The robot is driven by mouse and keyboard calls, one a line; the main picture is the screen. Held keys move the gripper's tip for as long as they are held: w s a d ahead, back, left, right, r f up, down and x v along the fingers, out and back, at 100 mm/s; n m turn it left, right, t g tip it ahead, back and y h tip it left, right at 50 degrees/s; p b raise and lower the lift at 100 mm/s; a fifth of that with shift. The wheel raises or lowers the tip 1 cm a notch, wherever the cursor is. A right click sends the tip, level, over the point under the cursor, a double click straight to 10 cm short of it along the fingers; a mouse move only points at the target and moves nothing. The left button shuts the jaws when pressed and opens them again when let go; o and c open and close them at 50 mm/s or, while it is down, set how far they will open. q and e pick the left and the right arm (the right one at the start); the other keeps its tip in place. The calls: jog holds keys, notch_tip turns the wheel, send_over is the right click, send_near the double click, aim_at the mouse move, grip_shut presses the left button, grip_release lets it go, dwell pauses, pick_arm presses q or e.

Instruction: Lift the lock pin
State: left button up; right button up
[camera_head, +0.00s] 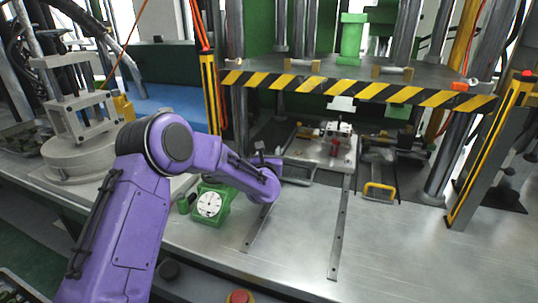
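My purple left arm reaches in from the left to the front left of the press bed. Its gripper (290,172) is small and dark here, near the left side of the metal mould (325,150), and I cannot tell whether its fingers are apart or touch anything. The mould sits on the press bed under the striped plate. My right gripper is not in view.
The yellow-and-black plate (355,90) hangs above the mould. A green dial gauge (210,204) stands near my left forearm. A yellow handle (380,192) lies to the mould's right. Two metal rails (340,230) run forward. The front right of the table (430,250) is clear.

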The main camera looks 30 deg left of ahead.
pick_arm(q)
jog(key=shift+f, duration=0.1)
jog(key=b+v, duration=0.2)
jog(key=v, duration=0.8)
jog(key=shift+s+d, duration=0.2)
jog(key=shift+s, duration=0.05)
